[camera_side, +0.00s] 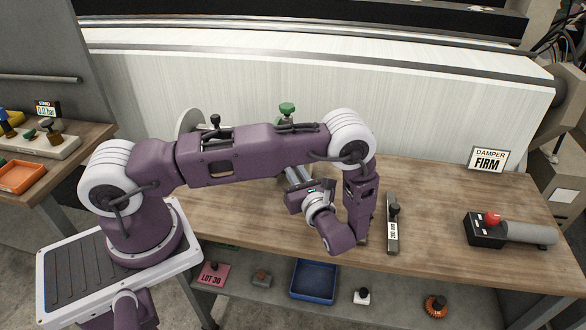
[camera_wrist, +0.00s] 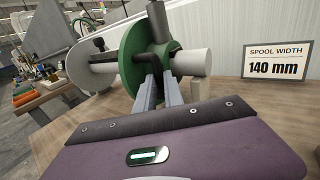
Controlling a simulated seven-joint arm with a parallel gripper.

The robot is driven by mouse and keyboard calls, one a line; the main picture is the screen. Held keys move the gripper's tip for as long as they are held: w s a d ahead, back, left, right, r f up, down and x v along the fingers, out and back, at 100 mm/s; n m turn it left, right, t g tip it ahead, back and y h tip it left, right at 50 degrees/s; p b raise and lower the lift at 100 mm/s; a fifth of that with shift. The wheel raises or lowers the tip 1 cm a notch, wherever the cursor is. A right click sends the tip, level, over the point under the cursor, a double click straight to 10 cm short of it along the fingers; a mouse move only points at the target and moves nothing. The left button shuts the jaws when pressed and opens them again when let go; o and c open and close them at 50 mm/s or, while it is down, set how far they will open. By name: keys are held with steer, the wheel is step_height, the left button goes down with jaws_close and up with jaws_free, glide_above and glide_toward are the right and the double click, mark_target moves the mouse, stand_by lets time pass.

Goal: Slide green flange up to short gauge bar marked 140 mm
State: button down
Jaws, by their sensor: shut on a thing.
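The green flange (camera_wrist: 134,62) is on a grey shaft in the wrist view. My gripper (camera_wrist: 162,78) is shut at its hub, where a dark bent piece shows by the fingertips. The side view shows the green knob (camera_side: 287,109) on top; my arm hides most of the flange. Left of the flange stands a pale disc (camera_wrist: 82,66). Between them shows a bar with a dark knob (camera_wrist: 99,43), apparently the short gauge bar; its mark is unreadable and I cannot tell whether the flange touches it. In the side view my gripper (camera_side: 296,177) is partly hidden.
A sign (camera_wrist: 275,66) reads spool width 140 mm. Another gauge bar (camera_side: 392,238) with a black knob lies on the bench. A red-buttoned device (camera_side: 487,231) with a grey cylinder is at right, before a DAMPER FIRM sign (camera_side: 489,160). Bench between them is clear.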

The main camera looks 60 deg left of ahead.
steer(key=s+a, duration=0.8)
steer(key=shift+s, duration=0.1)
steer(key=shift+a, duration=0.1)
steer(key=c, duration=1.5)
jaws_free()
steer(key=shift+o, duration=0.2)
steer(key=shift+d, duration=0.25)
steer(key=d, duration=0.3)
steer(key=s+d, duration=0.1)
steer(key=d, duration=0.2)
steer(key=shift+s+d, duration=0.2)
steer(key=shift+d, duration=0.05)
